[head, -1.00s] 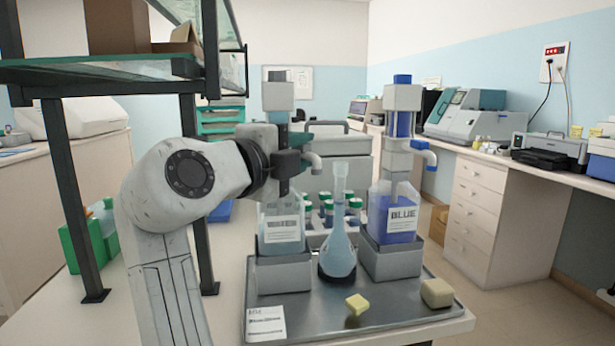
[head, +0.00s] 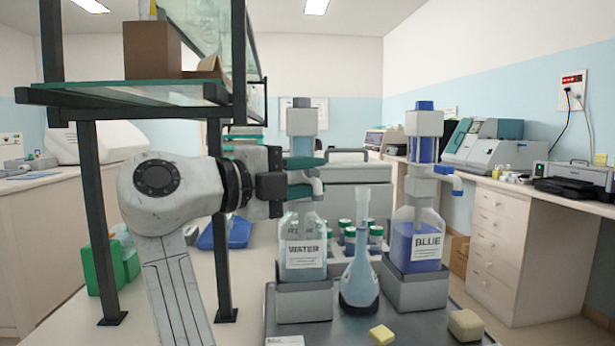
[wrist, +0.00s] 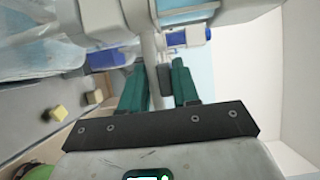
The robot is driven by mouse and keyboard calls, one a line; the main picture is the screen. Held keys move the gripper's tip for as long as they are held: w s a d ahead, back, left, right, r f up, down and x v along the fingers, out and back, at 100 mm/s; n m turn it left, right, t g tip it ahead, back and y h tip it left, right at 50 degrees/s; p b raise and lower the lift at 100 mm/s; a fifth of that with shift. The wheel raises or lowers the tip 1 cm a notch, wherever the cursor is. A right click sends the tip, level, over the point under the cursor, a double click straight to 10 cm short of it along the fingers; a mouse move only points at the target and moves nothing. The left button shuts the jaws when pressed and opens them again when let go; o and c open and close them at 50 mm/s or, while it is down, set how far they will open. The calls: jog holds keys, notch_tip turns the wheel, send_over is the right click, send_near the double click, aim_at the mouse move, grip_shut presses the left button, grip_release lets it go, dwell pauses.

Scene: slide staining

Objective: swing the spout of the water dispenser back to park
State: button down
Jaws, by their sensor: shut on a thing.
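The water dispenser is a clear bottle (head: 302,240) with a WATER label, a grey pump head (head: 302,121) and a pale spout (head: 312,180). It stands in a grey holder on the tray. My gripper (head: 301,177) reaches in from the left at spout height, with teal fingers above and below the spout. In the wrist view, the pale spout tube (wrist: 151,45) runs between the two teal fingers (wrist: 160,88), and my gripper is shut on it. The fingers partly hide the spout, so its exact heading is hard to tell.
The blue dispenser (head: 416,240) stands to the right, its blue-tipped spout (head: 448,176) pointing right. A tall-necked flask (head: 360,275) stands between the bottles. Yellow (head: 382,335) and beige (head: 465,325) blocks lie in front. A dark shelf frame (head: 222,240) rises close left of the dispenser.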

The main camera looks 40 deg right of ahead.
jog(key=shift+f, duration=0.1)
jog(key=c, duration=0.9)
grip_release()
jog(key=w+a, duration=0.1)
jog(key=a, duration=0.9)
jog(key=shift+a+p, duration=0.35)
jog(key=shift+p, duration=0.05)
